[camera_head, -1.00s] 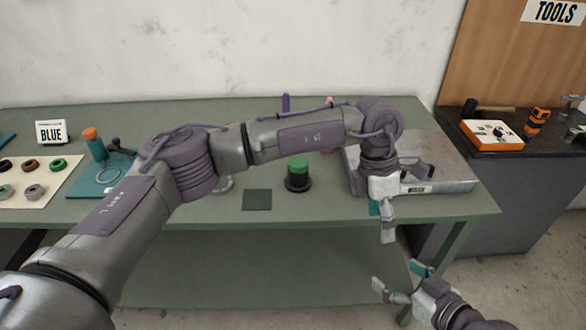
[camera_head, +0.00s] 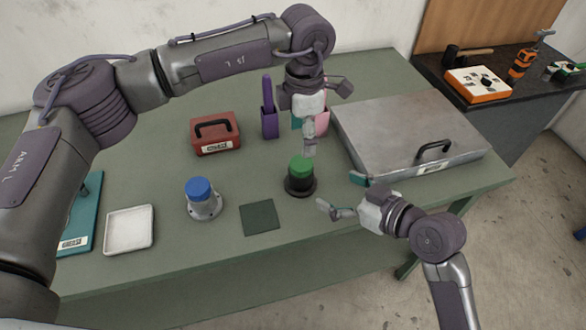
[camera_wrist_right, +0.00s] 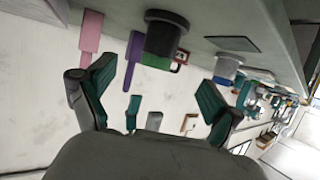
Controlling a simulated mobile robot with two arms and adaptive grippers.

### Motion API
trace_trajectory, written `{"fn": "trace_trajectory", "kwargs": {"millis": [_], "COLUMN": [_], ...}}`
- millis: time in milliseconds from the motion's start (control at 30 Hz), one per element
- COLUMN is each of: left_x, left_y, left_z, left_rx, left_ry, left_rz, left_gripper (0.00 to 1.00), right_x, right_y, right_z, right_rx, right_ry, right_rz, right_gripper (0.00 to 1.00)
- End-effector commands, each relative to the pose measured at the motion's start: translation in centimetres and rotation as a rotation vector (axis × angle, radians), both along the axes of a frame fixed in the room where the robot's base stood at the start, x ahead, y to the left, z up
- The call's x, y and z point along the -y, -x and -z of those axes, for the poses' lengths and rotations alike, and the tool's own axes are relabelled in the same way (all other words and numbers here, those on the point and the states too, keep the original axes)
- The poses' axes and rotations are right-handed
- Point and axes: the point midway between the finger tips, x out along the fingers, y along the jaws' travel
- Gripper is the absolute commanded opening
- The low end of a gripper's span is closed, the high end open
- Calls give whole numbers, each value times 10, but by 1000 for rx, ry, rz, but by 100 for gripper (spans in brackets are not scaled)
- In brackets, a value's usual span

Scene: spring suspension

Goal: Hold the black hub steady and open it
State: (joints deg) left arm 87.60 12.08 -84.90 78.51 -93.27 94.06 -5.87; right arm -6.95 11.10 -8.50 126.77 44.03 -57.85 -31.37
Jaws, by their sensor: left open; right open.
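The black hub (camera_head: 299,186) has a green cap (camera_head: 301,166) on top and stands upright on the green table. It also shows in the right wrist view as a dark block (camera_wrist_right: 163,38) at the top, ahead of the fingers. My left gripper (camera_head: 304,138) is open and hangs above and just behind the green cap, fingers pointing down. My right gripper (camera_head: 340,192) is open at the table's front edge, close to the right of the hub. Its fingers are apart with nothing between them in the right wrist view (camera_wrist_right: 155,88).
A grey hub with a blue cap (camera_head: 200,197) stands to the left. A dark mat (camera_head: 260,218) lies in front. Behind are a red box (camera_head: 215,134), a purple holder (camera_head: 269,122) and a pink holder (camera_head: 322,122). A metal case (camera_head: 395,130) sits right; a white tray (camera_head: 130,228) left.

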Motion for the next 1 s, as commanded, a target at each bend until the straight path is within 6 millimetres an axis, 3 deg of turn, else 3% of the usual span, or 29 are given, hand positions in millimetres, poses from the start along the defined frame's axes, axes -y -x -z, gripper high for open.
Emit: {"fn": "trace_trajectory", "kwargs": {"millis": [533,733,1000], "left_x": [0,0,0], "left_y": [0,0,0], "left_z": [0,0,0], "left_rx": [-1,-1,-1], "left_ry": [0,1,1], "left_rz": [-1,-1,-1], "left_gripper": [74,74,74], "right_x": [-67,-80,-83], "right_y": [-66,-80,-83], "right_z": [38,46,49], "right_rx": [-2,0,0], "right_ry": [-3,0,1], "right_rz": [-1,1,1], "right_gripper": [91,91,91]}}
